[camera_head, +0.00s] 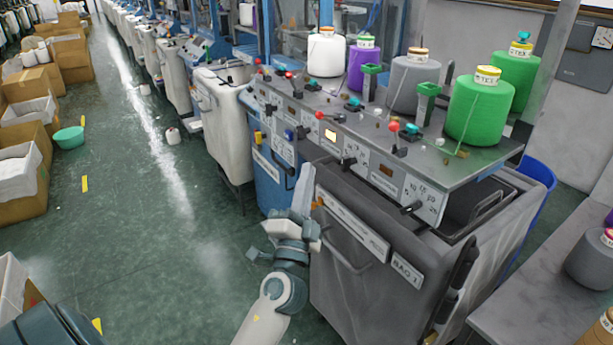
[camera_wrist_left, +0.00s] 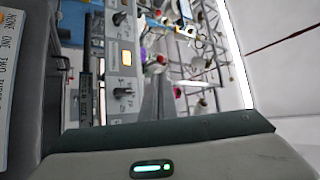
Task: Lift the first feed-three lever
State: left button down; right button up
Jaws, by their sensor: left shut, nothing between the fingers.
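My left gripper (camera_head: 303,197) is in front of the near machine, beside the left edge of its grey bin. It points up, and its fingers are shut and empty; they also show in the left wrist view (camera_wrist_left: 157,100). Red-knobbed levers stand on the machine tops, one on the near machine (camera_head: 394,128) and one further along (camera_head: 289,75). Black knobs stick out of the front panels, one at the near end (camera_head: 411,208) and one further left (camera_head: 348,162). I cannot tell which is the first feed-three lever. The gripper appears apart from all of these.
Green (camera_head: 478,108), grey (camera_head: 414,80) and white (camera_head: 326,52) yarn cones stand on the machine top. The grey bin (camera_head: 375,265) fills the space below. A printed card (camera_wrist_left: 18,80) shows at the wrist view's left.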

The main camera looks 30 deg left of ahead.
aim_at(319, 115)
pick_arm(q)
jog(key=p+x, duration=0.6)
jog(key=x, duration=0.6)
jog(key=shift+w, duration=0.2)
pick_arm(e)
notch_tip(319, 115, up, 6)
jog(key=s, duration=0.2)
jog(key=shift+s+d+f+g, duration=0.15)
jog(key=shift+s+d+g, duration=0.1)
jog(key=shift+s+g, duration=0.15)
pick_arm(q)
jog(key=shift+a+r, duration=0.1)
jog(key=shift+r, duration=0.3)
pick_arm(e)
jog(key=shift+d, duration=0.45)
pick_arm(q)
jog(key=shift+r, duration=0.2)
notch_tip(319, 115, up, 6)
jog(key=w+p, duration=0.1)
jog(key=w, duration=0.1)
jog(key=shift+d+f, duration=0.25)
jog(key=shift+d, duration=0.2)
pick_arm(e)
jog(key=shift+a+r, duration=0.3)
jog(key=shift+r, duration=0.3)
jog(key=shift+d, duration=0.2)
